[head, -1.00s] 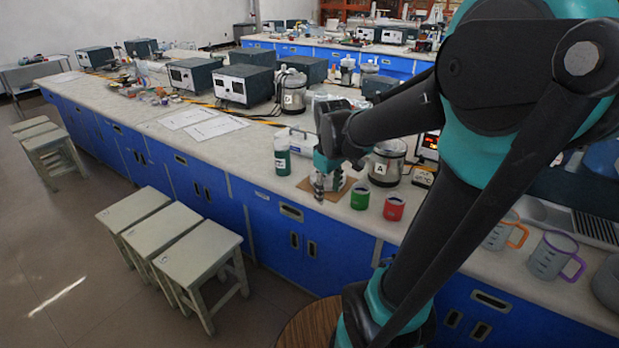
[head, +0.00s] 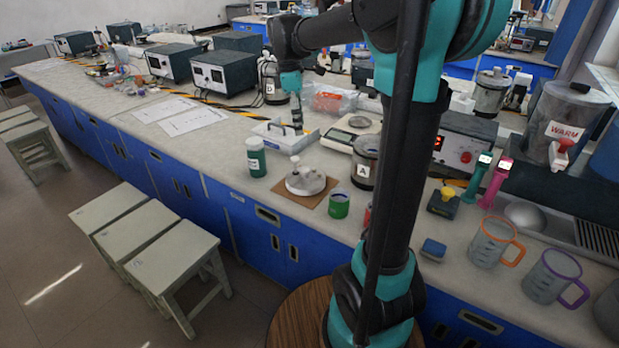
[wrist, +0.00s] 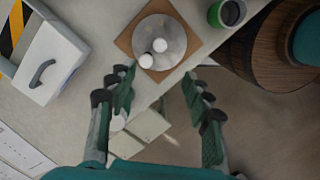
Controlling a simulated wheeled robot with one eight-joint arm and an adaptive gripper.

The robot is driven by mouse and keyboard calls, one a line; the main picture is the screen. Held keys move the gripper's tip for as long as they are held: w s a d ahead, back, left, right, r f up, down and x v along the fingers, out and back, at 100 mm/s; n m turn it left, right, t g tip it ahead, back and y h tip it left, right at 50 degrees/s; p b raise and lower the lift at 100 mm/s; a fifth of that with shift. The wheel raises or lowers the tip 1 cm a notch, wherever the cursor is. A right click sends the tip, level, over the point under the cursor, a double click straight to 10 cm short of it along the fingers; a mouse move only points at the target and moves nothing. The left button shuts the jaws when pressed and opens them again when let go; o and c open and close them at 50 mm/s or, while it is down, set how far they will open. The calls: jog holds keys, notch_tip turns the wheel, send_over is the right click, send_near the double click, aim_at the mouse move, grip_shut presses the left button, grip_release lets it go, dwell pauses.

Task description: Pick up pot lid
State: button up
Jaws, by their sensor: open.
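The pot lid (head: 306,182) is a shiny metal disc with a white knob, lying on a square brown board (head: 318,197) on the bench. In the wrist view the lid (wrist: 172,32) lies beyond the fingertips, near the top centre, with its white knob facing me. My gripper (wrist: 156,88) is open and empty, with one finger on each side of the view. In the head view my gripper (head: 296,122) hangs above the bench, behind the lid in the picture, apart from it.
A green bottle (head: 256,158) stands left of the lid and a green cup (head: 339,205) stands right of it. A pot marked A (head: 364,165) and a white tray (head: 285,135) are behind. The bench's front edge is close to the board.

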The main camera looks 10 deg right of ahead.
send_over(305, 169)
notch_tip(305, 169, down, 11)
jog(key=shift+a, duration=0.15)
jog(key=shift+s+f, duration=0.1)
jog(key=shift+f, duration=2.65)
grip_shut()
